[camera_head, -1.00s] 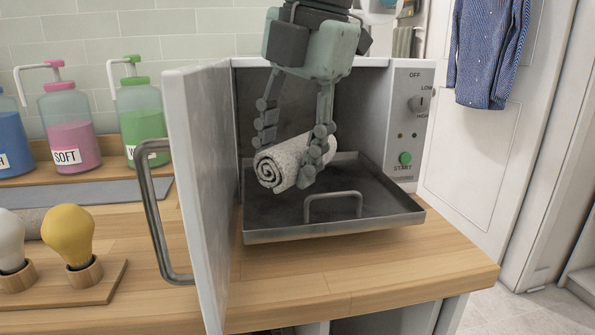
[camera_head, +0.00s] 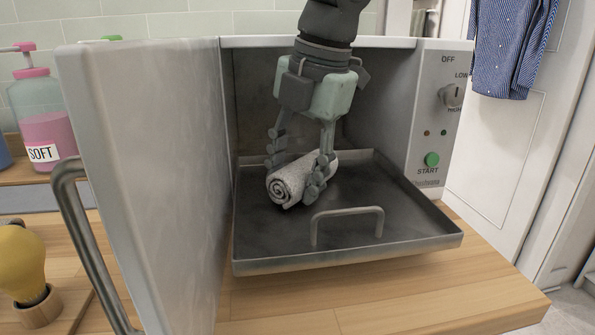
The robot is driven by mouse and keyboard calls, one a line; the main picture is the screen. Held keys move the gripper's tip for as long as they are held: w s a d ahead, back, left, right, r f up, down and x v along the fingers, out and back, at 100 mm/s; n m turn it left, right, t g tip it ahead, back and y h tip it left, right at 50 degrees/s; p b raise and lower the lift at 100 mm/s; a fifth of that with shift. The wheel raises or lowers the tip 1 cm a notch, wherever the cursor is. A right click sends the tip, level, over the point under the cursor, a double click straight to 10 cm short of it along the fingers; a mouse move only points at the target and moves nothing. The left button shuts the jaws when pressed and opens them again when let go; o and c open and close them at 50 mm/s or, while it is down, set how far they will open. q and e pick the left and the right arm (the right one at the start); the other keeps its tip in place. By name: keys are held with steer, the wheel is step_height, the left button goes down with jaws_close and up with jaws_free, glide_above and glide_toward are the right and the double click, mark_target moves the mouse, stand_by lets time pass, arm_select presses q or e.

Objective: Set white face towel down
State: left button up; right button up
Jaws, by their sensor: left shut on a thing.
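The white face towel (camera_head: 290,184) is rolled up, with its spiral end facing the front left. My left gripper (camera_head: 298,172) comes down from above and is shut on the towel, one finger on each side. The towel is low over the left part of the dark metal tray (camera_head: 275,262); I cannot tell whether it touches the tray floor. The tray sticks out of the front of the open warmer cabinet (camera_head: 389,100). My right gripper is not in view.
The cabinet door (camera_head: 150,180) stands open on the left, its bar handle (camera_head: 82,240) towards me. The tray's raised handle (camera_head: 347,216) is right of the towel. A control panel (camera_head: 437,120) flanks the cavity. The tray's right side is empty.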

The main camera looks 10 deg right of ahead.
arm_select(q)
steer(key=shift+f, duration=0.1)
steer(key=o, duration=1.1)
steer(key=v, duration=1.2)
